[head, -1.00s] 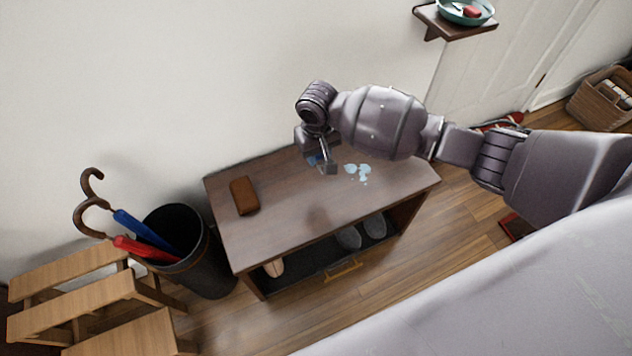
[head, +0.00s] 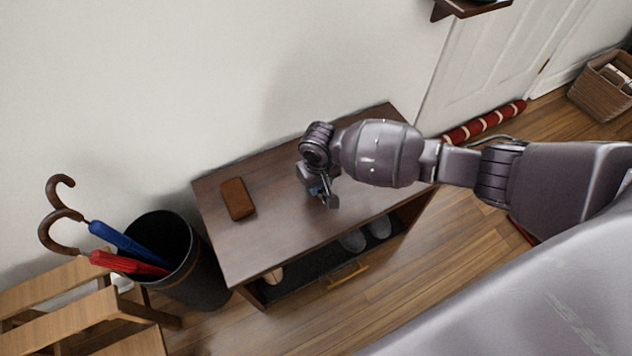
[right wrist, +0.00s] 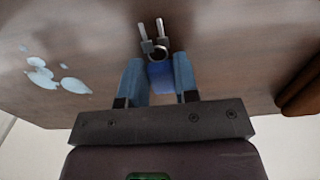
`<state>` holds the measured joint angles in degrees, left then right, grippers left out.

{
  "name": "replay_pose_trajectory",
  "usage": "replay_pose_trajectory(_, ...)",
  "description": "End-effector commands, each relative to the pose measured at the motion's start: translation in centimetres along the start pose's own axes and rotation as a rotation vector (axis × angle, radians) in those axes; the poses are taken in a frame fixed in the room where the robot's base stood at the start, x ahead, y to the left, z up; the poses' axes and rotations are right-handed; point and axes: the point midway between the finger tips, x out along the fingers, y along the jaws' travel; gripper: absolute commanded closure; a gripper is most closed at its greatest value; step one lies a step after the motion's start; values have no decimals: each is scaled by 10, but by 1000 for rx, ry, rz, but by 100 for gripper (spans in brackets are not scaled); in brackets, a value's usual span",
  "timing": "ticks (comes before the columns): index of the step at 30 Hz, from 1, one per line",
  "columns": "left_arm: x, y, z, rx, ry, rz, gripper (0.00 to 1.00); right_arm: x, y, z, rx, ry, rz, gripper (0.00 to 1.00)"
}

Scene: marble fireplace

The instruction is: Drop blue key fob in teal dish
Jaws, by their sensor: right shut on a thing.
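My right gripper (head: 324,196) is over the dark wooden bench, fingers pointing down. In the right wrist view, its two blue-grey fingers (right wrist: 158,82) are shut on the blue key fob (right wrist: 161,75), which sits between them. A metal ring with keys (right wrist: 156,42) hangs out beyond the fob. In the head view the fob is mostly hidden by the gripper; I cannot tell whether it touches the bench top. The teal dish is out of view now; only the underside of its wall shelf (head: 468,9) shows at the top edge. My left gripper is not in view.
The bench (head: 260,235) holds a brown wallet-like item (head: 238,199) at its left. A black bin (head: 195,270) with red and blue umbrellas stands left. A door and a wicker basket (head: 602,85) are at right.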

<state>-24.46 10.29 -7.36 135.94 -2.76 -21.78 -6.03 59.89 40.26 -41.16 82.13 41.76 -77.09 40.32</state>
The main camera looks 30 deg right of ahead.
Motion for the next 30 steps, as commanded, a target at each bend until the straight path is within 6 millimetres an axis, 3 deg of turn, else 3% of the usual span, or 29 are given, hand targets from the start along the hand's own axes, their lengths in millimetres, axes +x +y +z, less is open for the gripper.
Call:
replay_pose_trajectory(1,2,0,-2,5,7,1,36,7,0,1,0,-3,0,98)
replay_pose_trajectory(5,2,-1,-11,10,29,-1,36,3,0,-1,1,4,0,98)
replay_pose_trajectory(14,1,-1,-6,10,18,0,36,7,1,-1,2,3,1,98)
replay_pose_trajectory(15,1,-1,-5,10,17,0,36,6,1,-1,1,3,1,65)
replay_pose_trajectory(19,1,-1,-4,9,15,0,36,6,1,-1,1,3,1,46)
replay_pose_trajectory(30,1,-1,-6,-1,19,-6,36,0,0,-2,0,5,0,46)
